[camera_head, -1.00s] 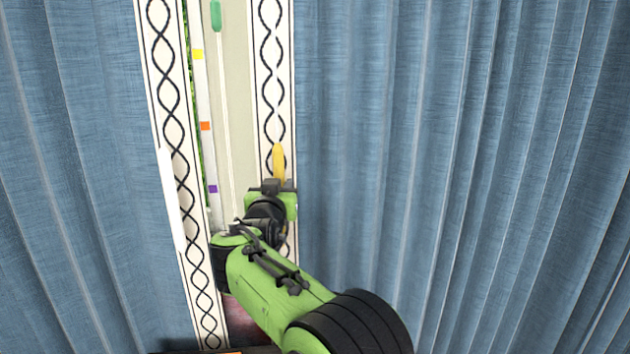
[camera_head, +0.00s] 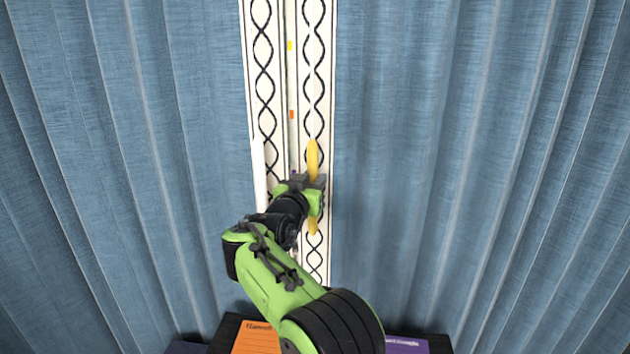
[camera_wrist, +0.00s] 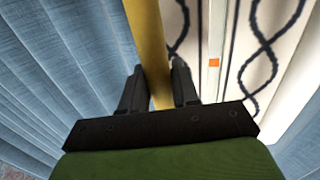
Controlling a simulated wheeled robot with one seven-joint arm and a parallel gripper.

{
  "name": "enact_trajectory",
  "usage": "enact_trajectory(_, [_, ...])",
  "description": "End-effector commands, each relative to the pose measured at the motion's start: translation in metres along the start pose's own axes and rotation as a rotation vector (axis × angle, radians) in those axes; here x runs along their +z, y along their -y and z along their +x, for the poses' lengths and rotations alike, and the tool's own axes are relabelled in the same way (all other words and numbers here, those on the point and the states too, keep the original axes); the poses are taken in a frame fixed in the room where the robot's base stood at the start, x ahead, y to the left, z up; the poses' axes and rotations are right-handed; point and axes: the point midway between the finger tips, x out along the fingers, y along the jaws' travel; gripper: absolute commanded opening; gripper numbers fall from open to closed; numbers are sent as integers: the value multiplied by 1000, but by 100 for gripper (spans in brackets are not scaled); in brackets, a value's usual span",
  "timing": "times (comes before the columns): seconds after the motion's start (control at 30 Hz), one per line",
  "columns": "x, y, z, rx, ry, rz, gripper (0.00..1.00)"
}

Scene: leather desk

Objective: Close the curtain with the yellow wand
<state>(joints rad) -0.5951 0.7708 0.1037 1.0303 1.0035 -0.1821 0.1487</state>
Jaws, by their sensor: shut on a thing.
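The yellow wand (camera_head: 312,158) hangs upright in front of the patterned white edge band of the right blue curtain (camera_head: 420,150). My gripper (camera_head: 309,183) is shut on the wand partway along it, with wand showing above and below the jaws. In the wrist view the wand (camera_wrist: 147,45) runs between the two dark fingers (camera_wrist: 158,88). The left blue curtain (camera_head: 130,130) has a matching white band (camera_head: 263,60) with a black braid pattern. Only a narrow slit shows between the two bands. Part of the right band is hidden behind my gripper.
A white wand (camera_head: 259,170) hangs at the left curtain's band, just left of my gripper. A thin strip with coloured marks (camera_head: 291,115) shows in the slit. An orange book-like item (camera_head: 257,338) and purple ones lie at the bottom, partly hidden by my arm.

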Motion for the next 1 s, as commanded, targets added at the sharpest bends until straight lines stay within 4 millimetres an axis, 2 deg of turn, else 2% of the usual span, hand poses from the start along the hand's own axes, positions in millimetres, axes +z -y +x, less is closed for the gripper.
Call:
enact_trajectory(0.03, [-1,4,-2,-13,-3,5,33])
enact_trajectory(0.13, [-1,4,-1,-12,-4,5,48])
enact_trajectory(0.47, [-1,3,-5,-9,-3,4,49])
enact_trajectory(0.57, [0,4,-22,-11,-3,3,49])
enact_trajectory(0.9, [1,4,-118,-15,-4,2,49])
enact_trajectory(1.0, [1,4,-139,-14,-3,2,49])
